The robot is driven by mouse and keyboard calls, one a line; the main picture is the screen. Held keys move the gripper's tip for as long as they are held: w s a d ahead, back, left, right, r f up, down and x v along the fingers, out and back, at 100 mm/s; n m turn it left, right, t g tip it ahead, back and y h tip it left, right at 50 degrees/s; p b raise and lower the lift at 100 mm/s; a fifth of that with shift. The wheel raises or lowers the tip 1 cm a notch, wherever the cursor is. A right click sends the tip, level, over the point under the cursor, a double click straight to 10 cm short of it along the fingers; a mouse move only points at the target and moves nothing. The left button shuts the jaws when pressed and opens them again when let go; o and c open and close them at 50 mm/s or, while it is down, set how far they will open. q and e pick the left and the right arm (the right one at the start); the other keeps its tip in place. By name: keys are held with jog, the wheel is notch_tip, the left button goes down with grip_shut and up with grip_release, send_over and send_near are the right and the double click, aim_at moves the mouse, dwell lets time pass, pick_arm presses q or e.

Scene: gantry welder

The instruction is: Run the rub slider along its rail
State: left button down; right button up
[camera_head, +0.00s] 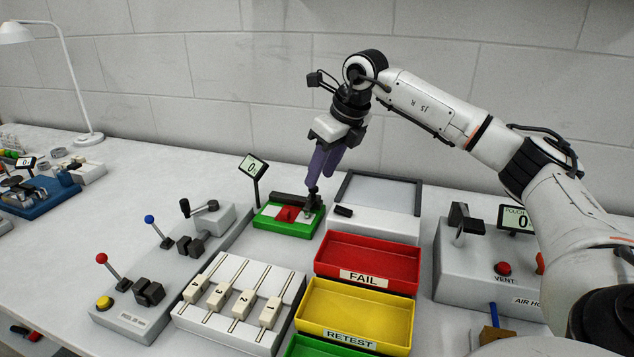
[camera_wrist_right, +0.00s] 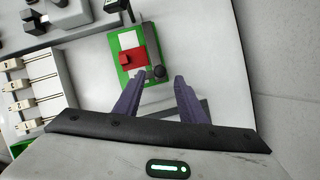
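The rub unit is a small green base (camera_head: 269,223) with a white bed, a red block (camera_head: 288,214) and a dark rail or bar behind. In the right wrist view, the green base (camera_wrist_right: 123,78) carries the red block (camera_wrist_right: 133,57), with a round dark knob (camera_wrist_right: 159,72) beside it. I cannot tell for certain which part is the slider. My right gripper (camera_head: 314,182) points down over the unit's right end. Its purple fingers (camera_wrist_right: 155,80) are apart, one on each side of the knob in the picture, with nothing visibly held. My left gripper is not in view.
A small display (camera_head: 253,166) stands at the unit's left. A grey-topped white box (camera_head: 378,192) is close on the right. The red FAIL tray (camera_head: 367,279) and yellow RETEST tray (camera_head: 356,333) lie in front. A numbered slider panel (camera_head: 238,302) and lever box (camera_head: 134,312) stand front left.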

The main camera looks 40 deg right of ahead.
aim_at(317, 191)
jog(key=shift+x, duration=1.7)
jog(key=shift+r, duration=0.1)
jog(key=shift+c, duration=0.2)
grip_shut()
